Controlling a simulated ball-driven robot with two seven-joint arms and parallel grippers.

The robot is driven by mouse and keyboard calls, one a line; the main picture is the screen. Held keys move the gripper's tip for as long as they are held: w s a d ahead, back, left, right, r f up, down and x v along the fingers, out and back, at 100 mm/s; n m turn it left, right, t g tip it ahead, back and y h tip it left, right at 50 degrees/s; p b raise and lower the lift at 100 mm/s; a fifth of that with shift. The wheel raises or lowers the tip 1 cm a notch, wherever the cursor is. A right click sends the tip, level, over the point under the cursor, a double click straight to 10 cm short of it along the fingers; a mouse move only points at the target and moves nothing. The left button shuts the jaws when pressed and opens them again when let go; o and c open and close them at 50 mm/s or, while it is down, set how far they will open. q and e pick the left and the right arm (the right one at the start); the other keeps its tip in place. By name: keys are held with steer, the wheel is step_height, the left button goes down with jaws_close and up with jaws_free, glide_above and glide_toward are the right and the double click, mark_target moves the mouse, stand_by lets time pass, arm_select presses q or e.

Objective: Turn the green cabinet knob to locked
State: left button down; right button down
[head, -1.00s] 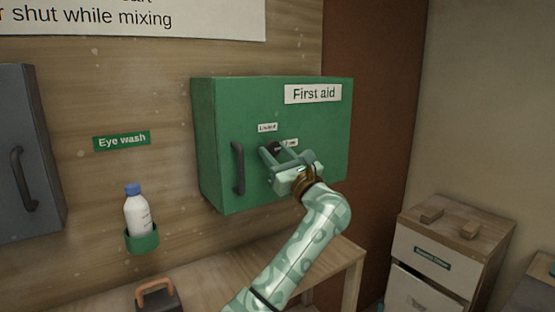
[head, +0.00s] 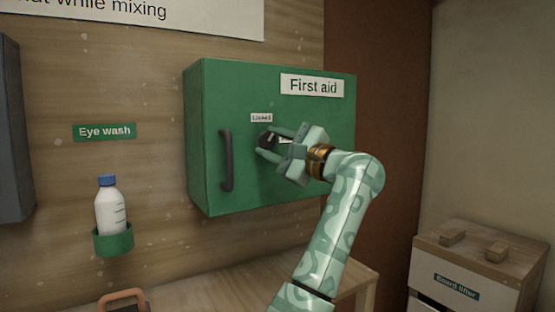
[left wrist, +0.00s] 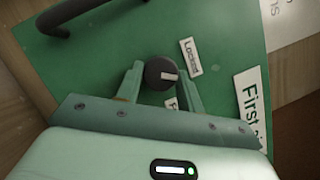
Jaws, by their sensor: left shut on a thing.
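The green first aid cabinet (head: 290,187) hangs on the wall, its door closed. Its dark round knob (left wrist: 160,73) sits between my left gripper's (left wrist: 160,82) two fingers, which are shut on it. The knob (head: 265,142) is partly hidden by the fingers in the head view. In the left wrist view, the knob's white mark points between the "Locked" label (left wrist: 191,57) and a second label (left wrist: 171,103), partly covered by the gripper. In the head view my left gripper (head: 270,143) reaches the knob from the right. My right gripper is not in view.
A dark door handle (head: 226,161) stands left of the knob. A white bottle (head: 110,213) sits in a green wall holder (head: 113,242) at the left. A wooden bench (head: 210,292) lies below, and a drawer unit (head: 468,283) stands at the right.

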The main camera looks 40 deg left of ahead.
arm_select(q)
steer(key=shift+w+f+n+h+b, duration=0.15)
steer(key=shift+n+h+b, duration=0.25)
steer(key=shift+n, duration=0.6)
steer(key=n+b, duration=0.1)
steer(key=n, duration=0.1)
steer(key=shift+n+g+h, duration=0.3)
steer(key=shift+h, duration=0.1)
steer(key=shift+r+n, duration=0.2)
steer(key=shift+n, duration=0.1)
steer(key=shift+r+n+h, duration=0.1)
steer(key=shift+n+h, duration=0.3)
steer(key=shift+n, duration=0.4)
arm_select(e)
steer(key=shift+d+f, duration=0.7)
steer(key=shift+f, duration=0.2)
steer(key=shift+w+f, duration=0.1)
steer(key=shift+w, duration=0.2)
arm_select(q)
steer(key=c, duration=0.9)
jaws_free()
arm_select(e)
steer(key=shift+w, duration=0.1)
